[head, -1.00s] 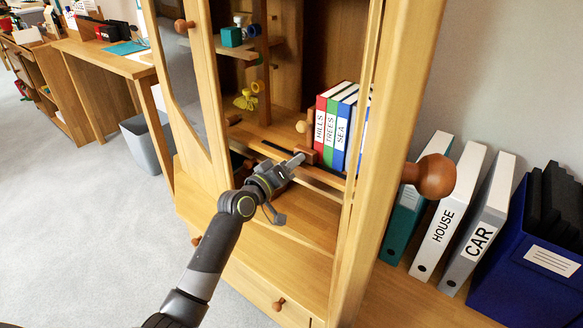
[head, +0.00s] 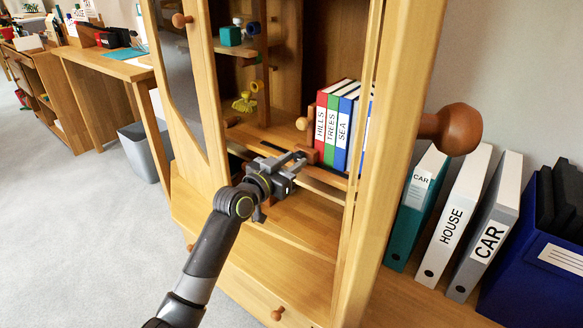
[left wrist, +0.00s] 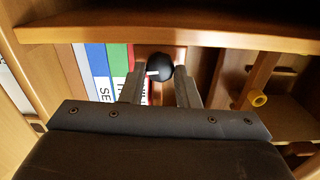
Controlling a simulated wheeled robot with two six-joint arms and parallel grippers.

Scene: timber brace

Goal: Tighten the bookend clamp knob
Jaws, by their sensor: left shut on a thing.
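A dark round knob (left wrist: 160,66) with a pale mark shows between the fingers of my left gripper (left wrist: 160,82) in the left wrist view. My left gripper (head: 302,158) is shut on this knob, in front of the cabinet shelf. The brown wooden bookend (head: 312,155) stands at the left end of the book row, beside the book labelled HILLS (head: 321,120). Its brown face (left wrist: 147,51) shows behind the knob in the left wrist view. In the head view, the fingers hide the knob. My right gripper is not in view.
The cabinet's right post (head: 383,150) rises close to the right of the books. A shelf edge (left wrist: 170,33) crosses the top of the left wrist view. Yellow items (head: 245,102) sit left of the bookend. Binders (head: 452,215) stand outside at right.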

